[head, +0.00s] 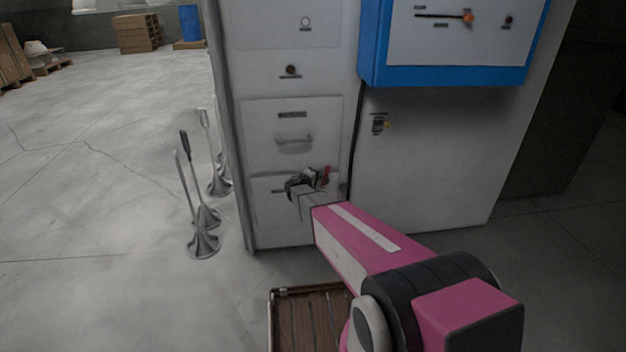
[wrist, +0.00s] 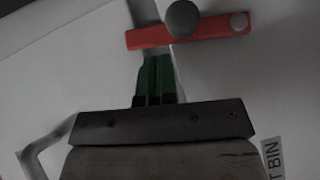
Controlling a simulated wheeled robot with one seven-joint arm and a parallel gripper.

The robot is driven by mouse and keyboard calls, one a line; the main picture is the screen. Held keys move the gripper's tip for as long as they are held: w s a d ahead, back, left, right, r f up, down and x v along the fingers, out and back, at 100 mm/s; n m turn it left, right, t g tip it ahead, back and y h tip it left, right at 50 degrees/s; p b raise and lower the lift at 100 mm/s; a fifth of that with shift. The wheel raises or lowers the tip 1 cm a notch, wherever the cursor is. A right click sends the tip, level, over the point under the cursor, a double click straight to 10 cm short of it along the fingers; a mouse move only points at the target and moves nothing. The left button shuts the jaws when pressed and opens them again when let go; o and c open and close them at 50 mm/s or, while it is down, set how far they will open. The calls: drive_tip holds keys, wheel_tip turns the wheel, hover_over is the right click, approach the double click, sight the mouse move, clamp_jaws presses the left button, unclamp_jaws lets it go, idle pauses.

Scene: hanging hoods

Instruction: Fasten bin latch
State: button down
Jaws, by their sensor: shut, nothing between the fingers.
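The bin latch is a red bar (wrist: 215,30) with a round grey knob (wrist: 183,19) and a pale disc at its right end. In the wrist view it lies slightly tilted across a seam between two pale panels. It shows as a small red patch in the head view (head: 327,171), at the lower right of the cabinet's drawer column. My gripper (wrist: 154,62) is shut and empty. Its green fingertips are just below the left half of the bar; I cannot tell whether they touch it. In the head view my wrist partly covers the lower bin front (head: 270,188).
A label reading "T BIN" (wrist: 272,160) and a bent handle (wrist: 45,150) flank my gripper. A drawer front with a handle (head: 294,139) is above. A blue-framed panel (head: 450,75) juts out at upper right. Metal stands (head: 203,242) are on the floor at left.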

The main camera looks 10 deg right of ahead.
sight(329, 173)
drive_tip(key=shift+w+d, duration=0.45)
drive_tip(key=shift+d, duration=0.1)
drive_tip(key=shift+d+r+m+g+y, duration=0.15)
drive_tip(key=shift+d+m+g+y, duration=0.25)
drive_tip(key=shift+d+m+y, duration=0.15)
drive_tip(key=shift+d+m+g+y, duration=0.3)
drive_tip(key=shift+d+m+y, duration=0.25)
drive_tip(key=shift+y, duration=0.3)
drive_tip(key=shift+d, duration=0.5)
drive_tip(key=shift+s, duration=0.1)
